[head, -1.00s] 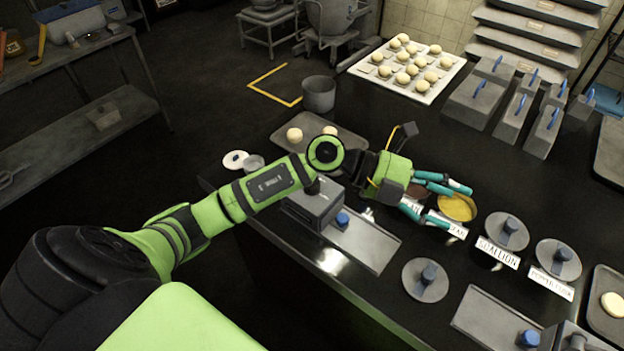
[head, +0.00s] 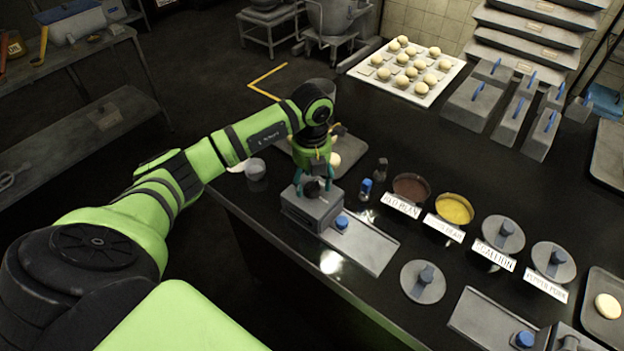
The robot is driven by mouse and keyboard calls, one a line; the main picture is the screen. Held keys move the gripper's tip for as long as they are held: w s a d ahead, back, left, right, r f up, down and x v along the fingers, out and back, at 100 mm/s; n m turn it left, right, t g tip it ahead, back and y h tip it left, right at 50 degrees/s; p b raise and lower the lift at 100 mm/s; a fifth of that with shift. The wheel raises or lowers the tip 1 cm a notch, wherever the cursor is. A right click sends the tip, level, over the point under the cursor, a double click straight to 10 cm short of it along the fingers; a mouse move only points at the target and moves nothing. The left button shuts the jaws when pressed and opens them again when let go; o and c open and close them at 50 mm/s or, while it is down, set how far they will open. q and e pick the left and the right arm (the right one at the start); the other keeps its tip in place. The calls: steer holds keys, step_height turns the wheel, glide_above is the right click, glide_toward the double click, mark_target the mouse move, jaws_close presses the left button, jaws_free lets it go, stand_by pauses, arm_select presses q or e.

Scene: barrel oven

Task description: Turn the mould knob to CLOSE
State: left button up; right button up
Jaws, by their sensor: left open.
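The grey mould (head: 312,212) is a box on the black counter, joined to a flat metal plate with a blue knob (head: 342,222). A dark round knob (head: 311,190) sits on top of the mould. My left gripper (head: 312,187) points down over this dark knob, with its teal fingers open on either side of it. I cannot tell whether the fingers touch the knob. No CLOSE marking can be read. A second mould (head: 578,341) is partly cut off at the lower right. My right gripper is not in view.
Bowls of red bean (head: 411,187) and yellow filling (head: 454,209) stand right of the mould, with lidded, labelled bowls beyond. A tray (head: 348,170) with dough is partly behind my left gripper. A small shaker (head: 365,189) stands close by. The middle of the counter is clear.

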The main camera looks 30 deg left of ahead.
arm_select(q)
steer(key=shift+f, duration=0.85)
steer(key=c, duration=1.2)
steer(key=shift+o, duration=0.2)
